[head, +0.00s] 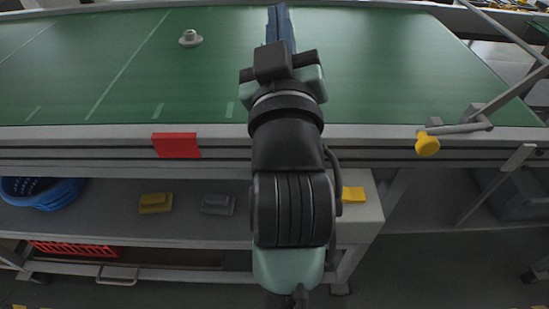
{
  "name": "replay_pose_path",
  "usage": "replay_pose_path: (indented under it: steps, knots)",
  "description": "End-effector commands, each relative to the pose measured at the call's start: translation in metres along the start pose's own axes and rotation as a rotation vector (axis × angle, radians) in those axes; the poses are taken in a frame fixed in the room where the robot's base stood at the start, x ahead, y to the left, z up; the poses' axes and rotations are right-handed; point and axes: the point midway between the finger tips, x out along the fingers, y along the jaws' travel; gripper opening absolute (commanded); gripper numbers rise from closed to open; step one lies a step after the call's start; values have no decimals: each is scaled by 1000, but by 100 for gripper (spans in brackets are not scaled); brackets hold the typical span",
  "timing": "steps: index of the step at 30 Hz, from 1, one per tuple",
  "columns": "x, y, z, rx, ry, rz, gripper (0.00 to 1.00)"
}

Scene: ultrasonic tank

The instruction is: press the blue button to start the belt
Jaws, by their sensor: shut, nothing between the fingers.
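The green belt (400,70) runs across the upper part of the head view. My arm reaches up the middle of the picture, over the belt's front rail. My gripper (279,12) is at its far end above the belt, with its dark blue fingers together and empty. I see no blue button in this view; part of the belt and the front rail is hidden behind my arm.
A pale flanged part (190,38) sits on the belt. A red block (176,145) and a yellow knob (427,145) are at the front rail. The shelf below holds a blue basket (42,193), yellow blocks (155,203) (354,194) and a grey block (217,204).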

Motion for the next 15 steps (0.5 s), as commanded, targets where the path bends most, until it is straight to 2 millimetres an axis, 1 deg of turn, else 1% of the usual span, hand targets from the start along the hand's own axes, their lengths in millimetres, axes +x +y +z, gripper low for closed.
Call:
replay_pose_path:
  steps: [1, 6, 11, 15]
  knots:
    - [8, 4, -6, -17, -36, -14, 0]
    - [19, 0, 10, -82, -141, -65, 0]
    - [23, -3, 24, -140, -234, -119, 0]
    - [23, -6, 36, -187, -314, -172, 0]
